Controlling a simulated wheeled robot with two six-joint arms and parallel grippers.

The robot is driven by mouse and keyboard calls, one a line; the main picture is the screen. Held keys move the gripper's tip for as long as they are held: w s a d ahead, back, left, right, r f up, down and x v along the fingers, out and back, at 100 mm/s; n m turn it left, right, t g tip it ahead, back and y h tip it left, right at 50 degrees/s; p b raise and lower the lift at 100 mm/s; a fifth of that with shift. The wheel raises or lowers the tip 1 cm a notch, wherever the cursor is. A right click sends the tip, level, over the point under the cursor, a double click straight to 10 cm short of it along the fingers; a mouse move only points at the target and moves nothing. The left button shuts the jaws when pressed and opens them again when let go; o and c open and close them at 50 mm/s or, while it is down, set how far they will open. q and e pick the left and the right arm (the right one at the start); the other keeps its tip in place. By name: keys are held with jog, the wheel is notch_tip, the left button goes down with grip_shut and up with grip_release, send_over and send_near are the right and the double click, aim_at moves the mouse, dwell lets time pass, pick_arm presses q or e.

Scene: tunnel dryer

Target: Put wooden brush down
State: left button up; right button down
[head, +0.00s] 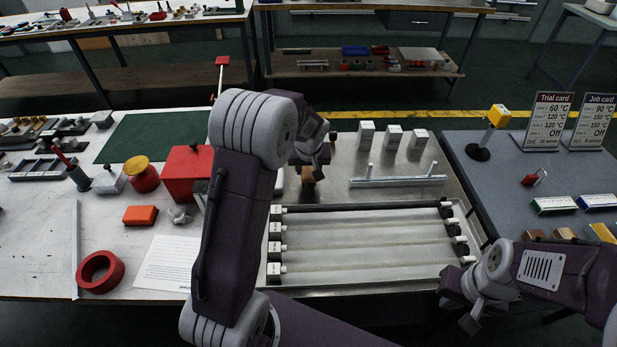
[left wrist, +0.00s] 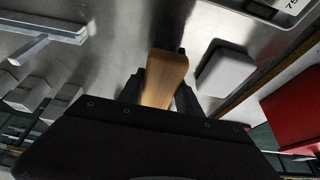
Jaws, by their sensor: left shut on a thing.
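The wooden brush (left wrist: 163,78) shows in the left wrist view as a tan wooden piece between the two dark fingers of my left gripper (left wrist: 163,92). My left gripper (head: 309,168) is shut on it over the steel bench top. In the head view only a small brown part of the brush (head: 307,177) shows below the gripper; my arm and gripper hide the rest. I cannot tell whether the brush touches the steel. My right gripper (head: 468,300) is low at the right, by the front edge of the bench; its finger opening is unclear.
A tray with several rollers (head: 365,243) lies in front of the brush. A metal bar with two posts (head: 398,181) and several white blocks (head: 393,137) stand to the right. A red box (head: 187,175) stands to the left. Bare steel (head: 340,160) lies between.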

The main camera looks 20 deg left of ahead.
pick_arm(q)
notch_tip(320, 180, down, 4)
jog(key=shift+f+b, duration=0.1)
jog(key=shift+b, duration=0.45)
jog(key=shift+f+b, duration=0.15)
jog(key=shift+b, duration=0.15)
jog(key=o, duration=1.2)
jog(key=shift+s+d, duration=0.1)
jog(key=shift+d, duration=0.05)
